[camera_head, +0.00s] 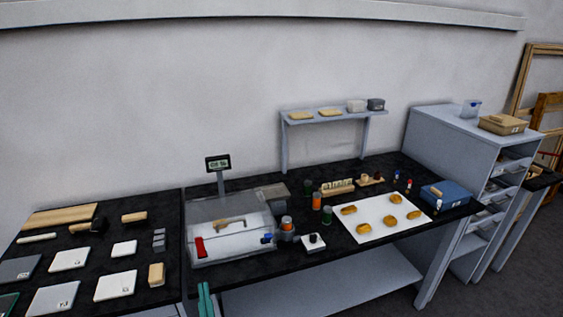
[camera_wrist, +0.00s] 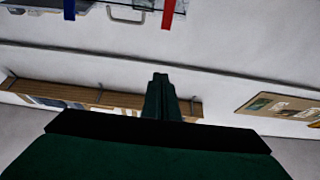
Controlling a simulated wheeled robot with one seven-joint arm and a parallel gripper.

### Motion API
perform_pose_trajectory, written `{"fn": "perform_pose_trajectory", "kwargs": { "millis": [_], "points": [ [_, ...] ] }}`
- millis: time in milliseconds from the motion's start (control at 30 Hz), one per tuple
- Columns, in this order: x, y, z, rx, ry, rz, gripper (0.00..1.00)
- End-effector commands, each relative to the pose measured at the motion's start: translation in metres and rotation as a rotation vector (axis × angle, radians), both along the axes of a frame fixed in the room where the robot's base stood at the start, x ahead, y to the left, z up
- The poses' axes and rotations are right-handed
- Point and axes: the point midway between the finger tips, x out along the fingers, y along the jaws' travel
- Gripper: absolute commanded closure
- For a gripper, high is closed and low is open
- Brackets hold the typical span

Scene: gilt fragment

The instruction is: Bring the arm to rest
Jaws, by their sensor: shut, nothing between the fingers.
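My gripper (camera_wrist: 160,96) shows at the middle of the wrist view, dark green, its two fingers together with nothing between them. A pair of green bars (camera_head: 205,300) at the bottom edge of the head view, in front of the black worktop, looks like the same fingers. The rest of my arm is out of the head view. In the wrist view the fingers stand in front of a pale wall and a brown wooden rail (camera_wrist: 100,97), apart from anything I can make out.
The black worktop (camera_head: 150,225) holds a clear-lidded box (camera_head: 230,228), a white board (camera_head: 370,232) with several golden pieces, pale tiles and small bottles. A blue case (camera_head: 446,193) lies at its right. A grey cabinet (camera_head: 440,140) stands beyond. Bare floor shows at lower right.

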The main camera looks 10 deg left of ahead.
Motion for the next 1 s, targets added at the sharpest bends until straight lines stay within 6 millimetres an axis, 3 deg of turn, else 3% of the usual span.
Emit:
{"fn": "perform_pose_trajectory", "kwargs": {
  "millis": [167, 500, 767, 1000],
  "points": [
    [-0.024, -0.040, -0.037, -0.030, 0.071, -0.048, 1.00],
    [-0.107, -0.132, -0.104, -0.094, 0.260, -0.173, 1.00],
    [-0.181, -0.186, -0.131, -0.127, 0.409, -0.265, 1.00],
    [-0.251, -0.222, -0.138, -0.148, 0.549, -0.346, 1.00]
  ]
}}
